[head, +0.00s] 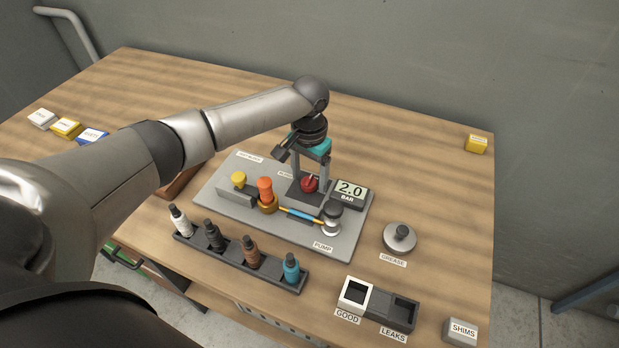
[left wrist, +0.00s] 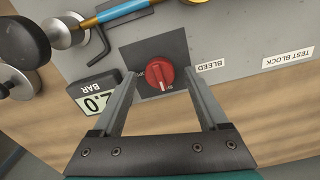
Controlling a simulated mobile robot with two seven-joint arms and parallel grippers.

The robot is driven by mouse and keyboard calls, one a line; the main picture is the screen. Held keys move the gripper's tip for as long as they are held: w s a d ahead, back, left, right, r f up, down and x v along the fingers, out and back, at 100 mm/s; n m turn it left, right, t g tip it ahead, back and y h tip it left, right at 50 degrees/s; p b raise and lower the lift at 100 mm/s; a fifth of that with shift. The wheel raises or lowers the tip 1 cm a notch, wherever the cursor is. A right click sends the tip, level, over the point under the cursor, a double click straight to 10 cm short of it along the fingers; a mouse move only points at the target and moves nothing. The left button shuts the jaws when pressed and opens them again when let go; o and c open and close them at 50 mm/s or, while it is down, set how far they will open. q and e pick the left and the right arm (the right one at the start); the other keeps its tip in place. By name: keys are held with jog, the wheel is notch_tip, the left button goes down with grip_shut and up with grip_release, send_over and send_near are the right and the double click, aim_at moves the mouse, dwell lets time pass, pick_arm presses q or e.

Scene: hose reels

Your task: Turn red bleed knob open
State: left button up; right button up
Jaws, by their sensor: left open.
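The red bleed knob (head: 309,184) sits on a dark block on the grey test plate (head: 217,215), left of the display (head: 350,192), which reads 2.0 BAR. In the left wrist view the red knob (left wrist: 160,73) is a round dial with a raised grip bar and small marks around it, beside the BLEED label (left wrist: 210,65). My left gripper (head: 310,178) points down over the knob. Its two fingers stand apart on either side of the knob, with a gap showing, and nothing is held. The right gripper is not in view.
On the plate are a yellow knob (head: 239,179), an orange plug (head: 265,189) and a pump (head: 331,217). A rack (head: 215,249) of several bottles stands in front. A grease tin (head: 399,237) and GOOD and LEAKS bins (head: 378,304) are at right.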

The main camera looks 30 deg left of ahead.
pick_arm(q)
jog(key=shift+f, duration=0.25)
grip_shut()
dwell(0.5)
